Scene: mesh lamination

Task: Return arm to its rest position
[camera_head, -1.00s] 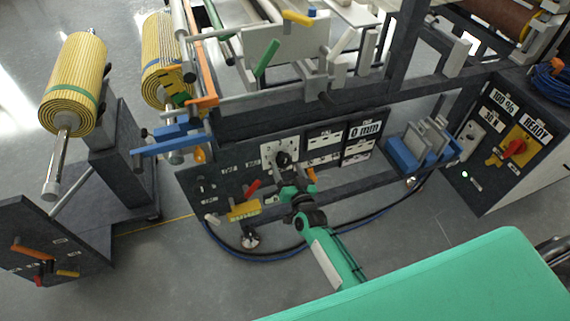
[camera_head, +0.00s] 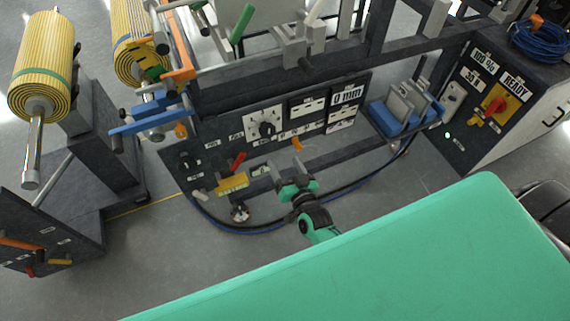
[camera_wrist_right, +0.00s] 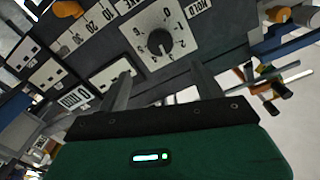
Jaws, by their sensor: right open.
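My right gripper (camera_head: 289,174) is in front of the machine's dark control panel (camera_head: 215,150), below the round black dial (camera_head: 266,128) on its white plate. The right arm comes up from behind my green body part at the bottom of the head view. In the right wrist view the two fingers of the gripper (camera_wrist_right: 163,85) stand wide apart, with nothing between them. The dial (camera_wrist_right: 160,42) shows beyond the fingers, apart from them. My left gripper is not in view.
A "0 mm" display (camera_head: 347,95) is right of the dial. A yellow block (camera_head: 232,183) and a red lever (camera_head: 237,161) are low on the panel. A dark blue cable (camera_head: 275,230) lies on the floor. Yellow rolls (camera_head: 42,70) stand at left. A READY cabinet (camera_head: 490,110) is at right.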

